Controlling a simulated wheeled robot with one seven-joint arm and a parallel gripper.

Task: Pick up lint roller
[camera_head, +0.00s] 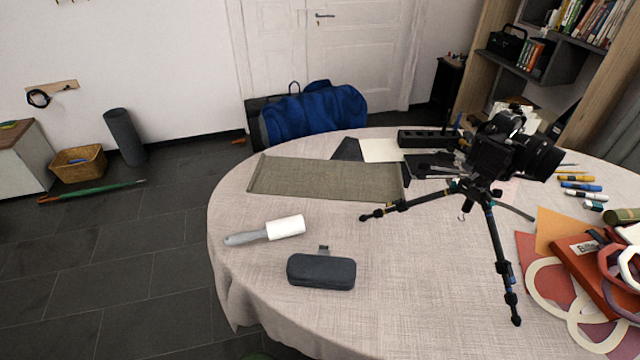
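The lint roller (285,227) lies on its side near the left edge of the round table (420,285). Its white roll points right and its grey handle (245,238) points left toward the table edge. Nothing covers it. A dark glasses-type case (321,271) lies just in front of it, to the lower right, apart from it. My gripper is not in this view.
A camera on a tripod (495,160) stands on the right half of the table, one leg reaching toward the roller. A grey-green mat (325,178) lies behind the roller. Papers and a red box (590,270) crowd the right. Dark floor (110,260) is clear at left.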

